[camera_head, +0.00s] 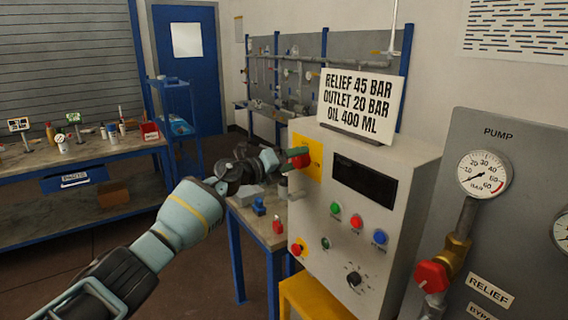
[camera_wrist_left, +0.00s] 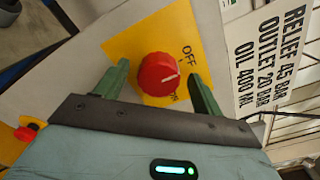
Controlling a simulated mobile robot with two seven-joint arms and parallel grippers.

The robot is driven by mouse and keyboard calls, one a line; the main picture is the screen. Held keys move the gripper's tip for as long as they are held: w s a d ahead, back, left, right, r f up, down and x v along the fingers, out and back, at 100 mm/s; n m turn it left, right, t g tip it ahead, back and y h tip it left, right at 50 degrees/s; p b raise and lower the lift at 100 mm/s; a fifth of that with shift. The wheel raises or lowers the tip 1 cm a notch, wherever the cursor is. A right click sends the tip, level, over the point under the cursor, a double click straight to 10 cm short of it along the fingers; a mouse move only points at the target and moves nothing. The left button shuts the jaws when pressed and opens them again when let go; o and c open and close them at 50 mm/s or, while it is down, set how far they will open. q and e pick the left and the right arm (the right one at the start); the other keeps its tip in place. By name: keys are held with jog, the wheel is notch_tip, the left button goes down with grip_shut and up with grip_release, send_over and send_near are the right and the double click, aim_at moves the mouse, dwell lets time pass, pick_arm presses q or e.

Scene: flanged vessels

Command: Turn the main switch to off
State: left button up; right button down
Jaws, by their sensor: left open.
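The main switch is a red round knob (camera_head: 301,158) on a yellow plate (camera_head: 314,167) at the upper left of the grey control box. In the left wrist view the knob (camera_wrist_left: 157,72) has a white pointer line aimed right, between the OFF label (camera_wrist_left: 187,56) and a partly hidden ON label. My left gripper (camera_head: 289,160) is open at the knob. In the left wrist view its green fingers (camera_wrist_left: 158,78) stand on either side of the knob, with visible gaps. Whether the fingertips reach around the knob's depth is unclear. My right gripper is not in view.
The control box (camera_head: 394,213) also carries green, red and blue buttons, a black knob (camera_head: 354,279) and a red emergency button (camera_head: 296,249). A sign (camera_head: 361,103) stands on top. A pump panel (camera_head: 508,220) is at right; a small bench (camera_head: 258,226) is below my gripper.

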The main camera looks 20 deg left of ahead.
pick_arm(q)
jog(key=v, duration=0.7)
jog(key=shift+s+a, duration=0.15)
jog(key=shift+s, duration=0.05)
dwell(0.3)
jog(key=s+d+f+n+t, duration=0.3)
jog(key=d+f+n, duration=0.1)
jog(key=s+a+f+n+g+y, duration=0.3)
jog(key=s+f+n+y, duration=1)
jog(key=s+f+n, duration=0.85)
jog(key=s+d+f+n+g+h, duration=0.1)
jog(key=s+f+n+g, duration=0.35)
jog(key=s, duration=1.05)
jog(key=s+d+f+n+g+h, duration=0.1)
jog(key=s+f+g, duration=0.6)
jog(key=s, duration=0.7)
jog(key=w+d+f+t+h, duration=0.1)
jog(key=w+d+f+t, duration=0.1)
jog(key=w+f+t, duration=0.4)
notch_tip(320, 180, down, 3)
jog(key=shift+w+d+f+t+h, duration=0.1)
jog(key=shift+w+d+t+h, duration=0.15)
jog(key=shift+t+h, duration=0.2)
